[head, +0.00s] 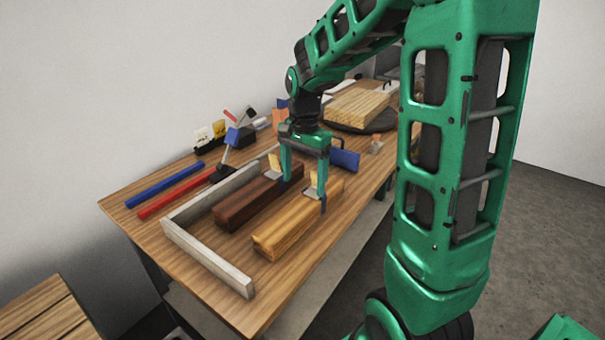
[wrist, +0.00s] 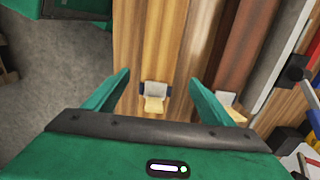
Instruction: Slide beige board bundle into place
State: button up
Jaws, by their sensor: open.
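The beige board bundle (head: 275,236) lies on the wooden table near its front edge, with a small pale clip at its far end. The bundle runs up the middle of the wrist view (wrist: 165,40), with the clip (wrist: 154,95) nearer the camera. My gripper (head: 304,194) is over the bundle's far end. It is open, and in the wrist view its fingers (wrist: 158,82) stand apart on either side of the bundle's line. No grip on the bundle shows. I cannot tell whether a finger touches it.
A dark brown bundle (head: 245,204) lies parallel, between the beige one and a pale L-shaped fence (head: 205,257). Blue (head: 165,190) and red (head: 172,204) bars lie behind the fence. Stacked boards (head: 357,105) sit on a dark round base at the far end.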

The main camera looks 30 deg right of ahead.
aim_at(283, 222)
notch_tip(283, 222, down, 9)
jog(key=shift+f, duration=0.1)
dwell(0.3)
grip_shut()
jog(key=shift+s+a, duration=0.6)
jog(key=shift+a, duration=0.8)
jog(key=shift+s+a, duration=0.6)
jog(key=shift+a, duration=0.8)
jog(key=shift+s+a, duration=0.6)
jog(key=shift+a, duration=0.8)
